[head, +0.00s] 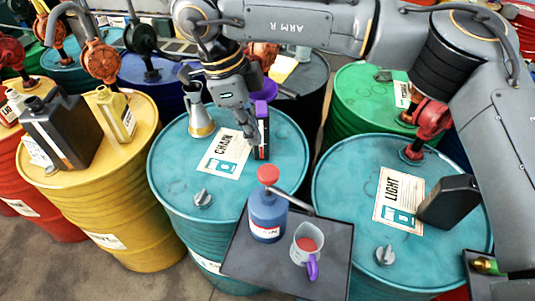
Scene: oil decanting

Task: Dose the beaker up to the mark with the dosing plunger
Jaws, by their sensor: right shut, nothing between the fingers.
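The dosing plunger is a blue bottle (267,221) with a red press knob (268,174) and a grey spout reaching right. It stands upright on a dark tray (245,262). The beaker (305,247) is clear with a purple handle, stands beside the bottle, and shows reddish contents. The spout's tip appears just above and behind its rim; I cannot tell the exact alignment. The mark is too small to read. My right gripper (251,131) is shut and empty, above the teal CHAIN drum, behind the plunger and apart from it. My left gripper is out of view.
A slim dark container with purple and red parts (262,139) is right beside my right gripper. A metal funnel-like can (200,120) stands on the CHAIN drum (175,165). A teal LIGHT drum (340,235) is at right. A yellow drum (110,215) with jugs is at left.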

